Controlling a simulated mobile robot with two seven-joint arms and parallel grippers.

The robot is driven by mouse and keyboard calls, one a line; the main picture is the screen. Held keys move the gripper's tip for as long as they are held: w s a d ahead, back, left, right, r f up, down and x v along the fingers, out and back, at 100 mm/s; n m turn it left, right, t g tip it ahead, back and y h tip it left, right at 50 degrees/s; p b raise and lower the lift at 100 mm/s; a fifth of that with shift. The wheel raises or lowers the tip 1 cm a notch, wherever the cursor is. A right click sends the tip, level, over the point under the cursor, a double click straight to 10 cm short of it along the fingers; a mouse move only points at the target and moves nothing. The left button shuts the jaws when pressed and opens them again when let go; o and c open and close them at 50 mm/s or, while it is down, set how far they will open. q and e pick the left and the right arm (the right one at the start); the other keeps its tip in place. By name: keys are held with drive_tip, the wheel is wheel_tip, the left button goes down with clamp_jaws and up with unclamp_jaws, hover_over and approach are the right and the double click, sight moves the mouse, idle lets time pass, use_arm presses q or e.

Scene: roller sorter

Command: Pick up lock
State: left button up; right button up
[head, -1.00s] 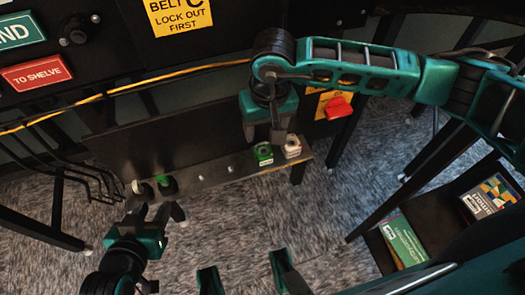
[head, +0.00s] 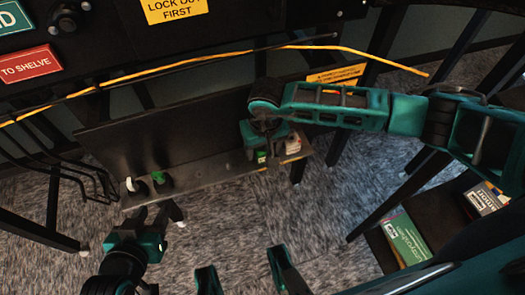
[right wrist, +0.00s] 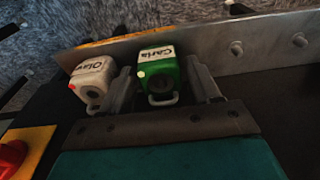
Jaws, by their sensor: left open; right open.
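A green lock labelled Carla (right wrist: 158,72) sits at the shelf in the right wrist view, between the two fingers of my right gripper (right wrist: 165,88). The fingers are open on either side of it; I cannot tell whether they touch it. A white lock labelled Olav (right wrist: 93,80) is just left of it, outside the left finger. In the head view, the green lock (head: 262,157) is mostly hidden under my right gripper, and the white lock (head: 293,145) shows beside it. My left gripper (head: 160,214) is open and empty in front of the shelf's left end.
The narrow metal shelf (head: 215,176) has bare room in its middle. A white piece (head: 130,185) and a green piece (head: 158,177) stand at its left end. A red knob (right wrist: 12,155) on a yellow plate is near the right gripper. Boxes (head: 405,238) lie at lower right.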

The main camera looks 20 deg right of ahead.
drive_tip(key=shift+f, duration=0.3)
drive_tip(key=shift+c, duration=0.3)
drive_tip(key=c, duration=0.7)
drive_tip(key=shift+c, duration=0.3)
drive_tip(key=shift+r, duration=0.1)
